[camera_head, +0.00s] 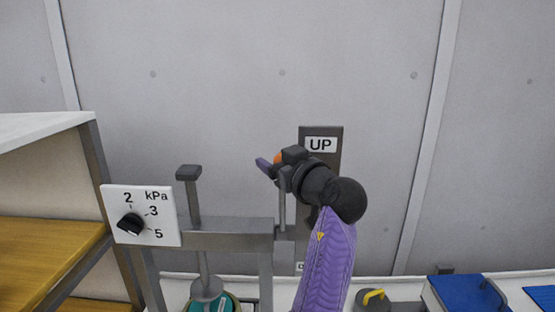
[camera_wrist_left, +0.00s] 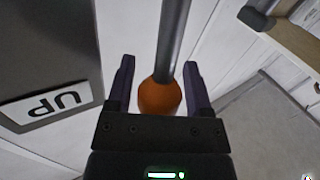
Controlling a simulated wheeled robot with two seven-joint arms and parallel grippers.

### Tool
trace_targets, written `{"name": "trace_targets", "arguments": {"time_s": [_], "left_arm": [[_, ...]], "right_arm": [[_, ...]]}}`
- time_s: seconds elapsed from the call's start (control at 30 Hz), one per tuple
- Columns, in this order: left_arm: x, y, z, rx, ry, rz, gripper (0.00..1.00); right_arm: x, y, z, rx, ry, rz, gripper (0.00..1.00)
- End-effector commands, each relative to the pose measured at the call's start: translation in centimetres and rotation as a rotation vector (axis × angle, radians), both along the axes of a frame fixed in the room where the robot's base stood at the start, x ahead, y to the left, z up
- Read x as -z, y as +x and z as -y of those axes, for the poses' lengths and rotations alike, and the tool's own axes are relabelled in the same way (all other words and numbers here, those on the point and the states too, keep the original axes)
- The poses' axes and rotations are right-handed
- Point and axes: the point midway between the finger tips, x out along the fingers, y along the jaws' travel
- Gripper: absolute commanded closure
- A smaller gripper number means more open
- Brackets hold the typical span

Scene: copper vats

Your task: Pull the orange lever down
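The lever's orange knob (camera_head: 278,158) shows in the head view, partly hidden behind my left gripper (camera_head: 267,166), in front of the upper part of the dark panel marked UP (camera_head: 320,145). In the left wrist view the orange knob (camera_wrist_left: 160,98) sits between the two purple fingers of my left gripper (camera_wrist_left: 158,64), at the end of a grey rod (camera_wrist_left: 174,40). The fingers are apart, with a narrow gap showing on each side of the knob. The panel's lower label is mostly hidden by my left arm. My right gripper is not in view.
A white kPa dial plate (camera_head: 141,215) on a grey metal frame (camera_head: 228,238) stands left of my arm. A wooden shelf (camera_head: 45,250) is at the far left. A blue box (camera_head: 462,294) and a yellow-handled weight (camera_head: 373,299) lie low at right. The wall above is clear.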

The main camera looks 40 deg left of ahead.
Motion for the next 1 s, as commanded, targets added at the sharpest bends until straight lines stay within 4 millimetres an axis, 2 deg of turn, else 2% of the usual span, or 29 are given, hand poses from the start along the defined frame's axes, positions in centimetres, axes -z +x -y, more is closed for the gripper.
{"name": "trace_targets", "arguments": {"time_s": [0.03,0.2,0.3,1.0], "left_arm": [[0.01,0.0,0.02,0.0,0.0,0.0,0.46],[0.0,0.0,0.03,0.0,0.0,0.0,0.82],[0.0,0.0,0.04,0.001,0.0,-0.001,1.0],[-0.05,0.0,0.05,0.001,0.001,0.0,1.0]], "right_arm": [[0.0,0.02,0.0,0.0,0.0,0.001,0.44],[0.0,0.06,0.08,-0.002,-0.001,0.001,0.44],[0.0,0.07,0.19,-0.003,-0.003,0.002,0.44],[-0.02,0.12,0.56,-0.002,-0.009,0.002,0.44]]}}
